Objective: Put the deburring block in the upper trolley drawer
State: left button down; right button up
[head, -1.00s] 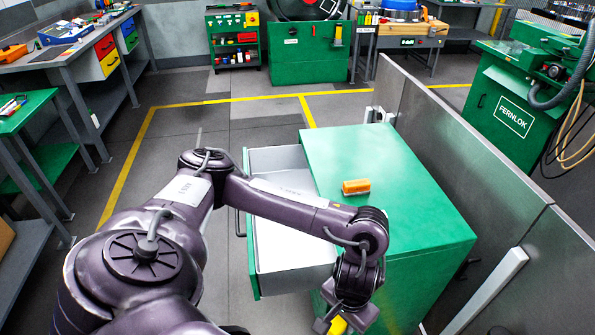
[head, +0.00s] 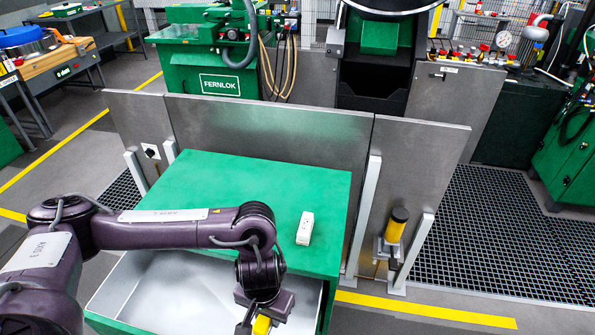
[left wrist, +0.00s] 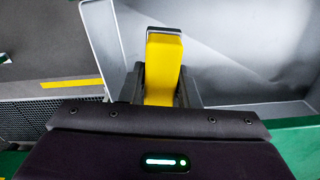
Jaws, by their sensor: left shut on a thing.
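The deburring block appears to be the yellow block with a dark grey end (left wrist: 163,68) in the left wrist view. In the head view a small part of it shows as a yellow patch (head: 262,326) at the bottom edge. My left gripper (left wrist: 160,92) is shut on it, with a finger on each side. The upper trolley drawer (head: 165,290) is pulled open, and its grey inside looks bare where it shows. The gripper and block appear over the drawer's right part; their height cannot be told. My right gripper is not in view.
The green trolley top (head: 230,185) carries a small white piece (head: 305,228) near its right side. Metal panels (head: 270,130) stand close behind the trolley. A yellow-and-black cylinder (head: 397,224) sits in a holder on the right panel.

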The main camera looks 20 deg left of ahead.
aim_at(178, 304)
jog(key=k+j+z, duration=0.2)
jog(key=j, duration=0.25)
jog(key=j+z, duration=0.2)
jog(key=j, duration=0.3)
jog(key=k+j+z, duration=0.2)
jog(key=j, duration=0.25)
jog(key=k+j+z, duration=0.2)
jog(key=j, duration=0.2)
jog(key=k+j+z, duration=0.2)
jog(key=j, duration=0.2)
jog(key=k+j+z, duration=0.2)
jog(key=j, duration=0.2)
jog(key=k+j+z, duration=0.25)
jog(key=j, duration=0.2)
jog(key=k+j+z, duration=0.1)
jog(key=j+z, duration=0.2)
jog(key=j, duration=0.2)
jog(key=k+j+z, duration=0.25)
jog(key=j, duration=0.1)
